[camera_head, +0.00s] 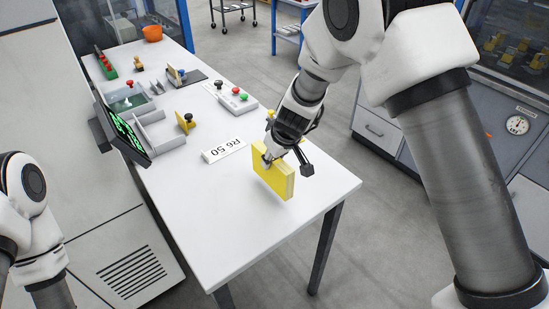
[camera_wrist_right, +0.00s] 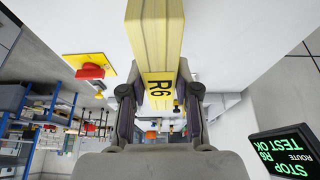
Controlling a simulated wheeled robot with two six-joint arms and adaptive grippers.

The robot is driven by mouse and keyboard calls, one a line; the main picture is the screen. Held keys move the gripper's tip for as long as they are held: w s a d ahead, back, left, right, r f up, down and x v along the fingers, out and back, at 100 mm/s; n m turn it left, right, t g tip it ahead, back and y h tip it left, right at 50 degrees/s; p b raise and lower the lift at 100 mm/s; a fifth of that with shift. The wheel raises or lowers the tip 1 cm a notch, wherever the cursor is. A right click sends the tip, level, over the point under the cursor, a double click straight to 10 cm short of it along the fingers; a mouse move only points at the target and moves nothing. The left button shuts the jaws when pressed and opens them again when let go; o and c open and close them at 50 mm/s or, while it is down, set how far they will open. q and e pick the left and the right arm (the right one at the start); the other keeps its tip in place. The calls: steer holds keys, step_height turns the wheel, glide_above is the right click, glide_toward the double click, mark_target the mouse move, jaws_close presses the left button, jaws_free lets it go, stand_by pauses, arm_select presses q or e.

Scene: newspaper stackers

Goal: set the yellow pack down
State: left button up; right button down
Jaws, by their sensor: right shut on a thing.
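The yellow pack (camera_head: 285,182) is a thick block held upright over the near right part of the white table (camera_head: 225,215). My right gripper (camera_head: 268,160) is shut on it from above and behind. In the right wrist view the pack (camera_wrist_right: 160,40) sits between both fingers of my right gripper (camera_wrist_right: 160,100) and bears a black "R6" mark. I cannot tell whether its lower edge touches the table. A white plate marked "R6 50" (camera_head: 223,151) lies on the table left of the pack. My left gripper is out of view; only part of that arm shows.
A dark screen with green text (camera_head: 127,132) stands at the table's left edge; it also shows in the right wrist view (camera_wrist_right: 285,152). The table's near part is clear.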

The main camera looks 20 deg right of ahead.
step_height(320, 180, down, 3)
steer(key=shift+d+f+b, duration=0.1)
steer(key=shift+f+b, duration=0.1)
steer(key=shift+b, duration=0.2)
steer(key=shift+w+d+f, duration=0.1)
steer(key=shift+w+f, duration=0.05)
steer(key=shift+w, duration=0.05)
steer(key=shift+s, duration=0.2)
steer(key=c, duration=0.8)
jaws_free()
steer(key=shift+w, duration=0.15)
steer(key=shift+c, duration=0.2)
steer(key=shift+r, duration=0.65)
steer(key=v, duration=1.1)
